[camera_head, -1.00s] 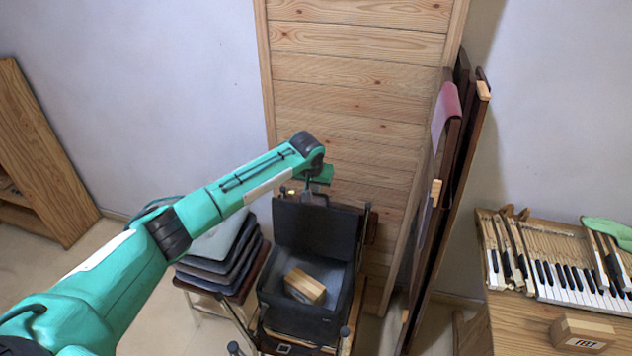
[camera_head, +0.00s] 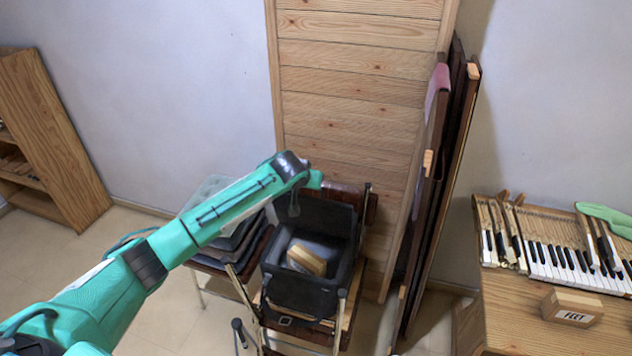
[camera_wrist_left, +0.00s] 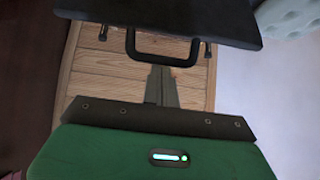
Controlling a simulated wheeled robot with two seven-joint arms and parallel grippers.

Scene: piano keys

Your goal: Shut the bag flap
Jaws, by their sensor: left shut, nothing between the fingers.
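The dark bag (camera_head: 300,292) sits open on a wooden chair, with its flap (camera_head: 328,218) standing up at the back. A light wooden box (camera_head: 307,260) lies inside the bag. In the left wrist view, my shut, empty fingers (camera_wrist_left: 160,70) point at a dark panel (camera_wrist_left: 160,14) with a black loop handle (camera_wrist_left: 161,58). The fingertips overlap the handle's bar in the picture; I cannot tell whether they touch. My right gripper is out of view.
Stacked cushions (camera_head: 222,245) stand left of the bag. A wooden panel (camera_head: 355,90) is behind it, and dark upright boards (camera_head: 440,180) lean at right. A piano keyboard (camera_head: 560,262) and a labelled wooden block (camera_head: 572,307) are on a bench at right.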

